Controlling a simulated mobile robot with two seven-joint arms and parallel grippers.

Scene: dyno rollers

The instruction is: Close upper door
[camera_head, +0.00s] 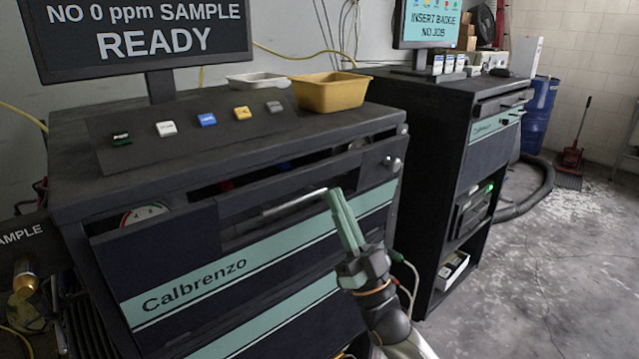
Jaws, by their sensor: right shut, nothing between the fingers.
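The upper door (190,245) of the near dark cabinet (70,205) is a dark panel with a mint stripe lettered "Calbrenzo". It stands ajar, its top edge tilted out from the frame. A dark gap above it shows a round gauge (146,214) and a bit of red. A pale bar handle (293,203) crosses the door's upper part. My right gripper (336,196) has mint fingers, shut and empty, pointing up in front of the door's right half, near the handle's right end. I cannot tell whether it touches the door. My left gripper is out of view.
On the cabinet top are several coloured buttons (207,119), a yellow bin (329,92), a pale tray (257,79) and a monitor (150,35). A second cabinet (440,130) stands to the right. The concrete floor (560,270) at right is open.

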